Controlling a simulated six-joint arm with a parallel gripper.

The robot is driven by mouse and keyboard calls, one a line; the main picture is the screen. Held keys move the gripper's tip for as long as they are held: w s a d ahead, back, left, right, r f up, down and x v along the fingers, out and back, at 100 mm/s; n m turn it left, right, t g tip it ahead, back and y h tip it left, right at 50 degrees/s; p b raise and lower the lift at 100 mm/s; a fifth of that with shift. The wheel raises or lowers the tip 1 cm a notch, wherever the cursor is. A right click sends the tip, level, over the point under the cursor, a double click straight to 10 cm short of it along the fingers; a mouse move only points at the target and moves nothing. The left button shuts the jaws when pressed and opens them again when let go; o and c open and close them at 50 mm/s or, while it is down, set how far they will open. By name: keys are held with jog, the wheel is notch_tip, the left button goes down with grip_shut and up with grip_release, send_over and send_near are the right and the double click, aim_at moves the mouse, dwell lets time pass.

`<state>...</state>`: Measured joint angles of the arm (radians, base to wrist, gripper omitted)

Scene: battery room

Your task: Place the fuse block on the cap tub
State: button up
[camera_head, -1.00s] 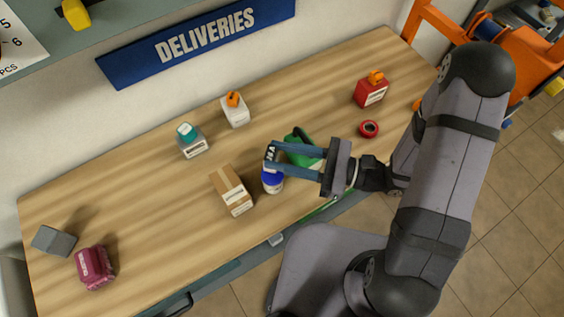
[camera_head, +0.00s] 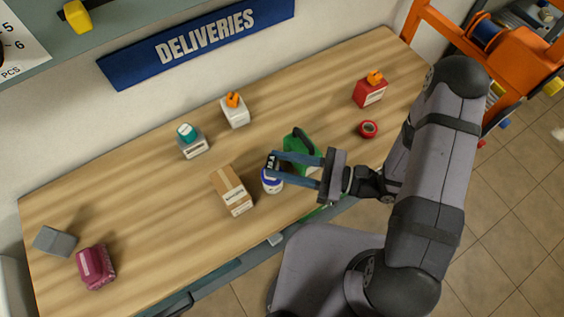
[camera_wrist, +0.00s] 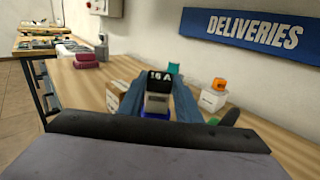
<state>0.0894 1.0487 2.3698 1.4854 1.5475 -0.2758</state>
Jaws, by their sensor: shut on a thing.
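My gripper (camera_head: 273,166) is shut on the fuse block (camera_head: 271,163), a small block with a black top and a pale body. The cap tub (camera_head: 272,184), a small white tub with a blue lid, is just below the fuse block in the head view. The block and fingers hide part of its lid. A little of its blue shows under the block in the wrist view. I cannot tell whether block and lid touch.
A cardboard box (camera_head: 232,190) stands close left of the tub. A green container (camera_head: 301,151) stands close behind the fingers. A red tape roll (camera_head: 368,129) lies to the right. The table's left-middle (camera_head: 150,210) is clear.

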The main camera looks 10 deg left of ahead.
jog(key=o, duration=1.1)
jog(key=shift+f, duration=0.1)
jog(key=shift+r, duration=0.2)
jog(key=shift+d+f, duration=0.15)
jog(key=shift+d, duration=0.35)
jog(key=d+b, duration=0.3)
jog(key=d, duration=0.8)
jog(key=shift+b, duration=0.3)
